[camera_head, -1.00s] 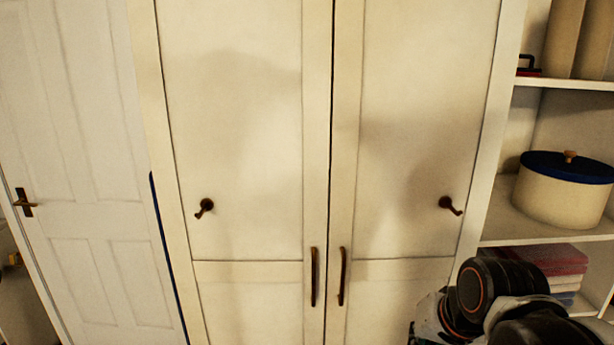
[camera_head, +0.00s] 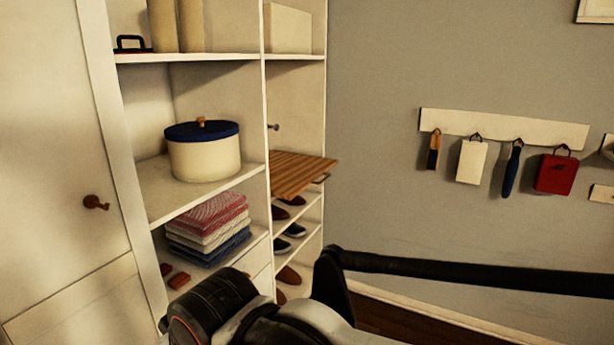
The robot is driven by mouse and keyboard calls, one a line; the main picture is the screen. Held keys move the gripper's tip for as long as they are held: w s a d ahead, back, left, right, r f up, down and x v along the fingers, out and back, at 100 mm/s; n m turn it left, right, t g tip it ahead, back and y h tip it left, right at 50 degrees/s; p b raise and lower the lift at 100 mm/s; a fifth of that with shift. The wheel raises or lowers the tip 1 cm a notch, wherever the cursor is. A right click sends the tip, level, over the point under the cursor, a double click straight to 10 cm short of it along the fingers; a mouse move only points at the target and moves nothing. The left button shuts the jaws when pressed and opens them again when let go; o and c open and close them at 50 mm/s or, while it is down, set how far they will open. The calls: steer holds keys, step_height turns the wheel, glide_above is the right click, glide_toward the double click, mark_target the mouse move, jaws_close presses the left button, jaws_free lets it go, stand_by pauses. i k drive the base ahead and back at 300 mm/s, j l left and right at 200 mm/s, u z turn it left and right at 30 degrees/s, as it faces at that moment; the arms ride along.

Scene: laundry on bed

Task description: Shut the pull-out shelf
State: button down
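The pull-out shelf (camera_head: 303,174) is a slatted wooden board in the right-hand column of the open shelving. It sticks out past the front of the column, above the shoe shelves. My arm crosses the bottom of the view, below and in front of the shelving, apart from the pull-out shelf. My gripper's fingertips are not in view.
Left of it, shelves hold a round box with a blue lid (camera_head: 203,155) and folded cloths (camera_head: 208,229). Shoes (camera_head: 289,275) stand below it. A hook rack (camera_head: 503,129) hangs on the grey wall at right. A cabinet door (camera_head: 62,170) is at far left.

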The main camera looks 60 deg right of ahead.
mark_target(290, 174)
steer(key=z, duration=0.45)
steer(key=l+z, duration=0.15)
steer(key=z, duration=0.75)
steer(key=l+z, duration=0.1)
steer(key=z, duration=0.35)
steer(key=i+l+u, duration=0.2)
steer(key=i+l, duration=0.7)
steer(key=i, duration=0.1)
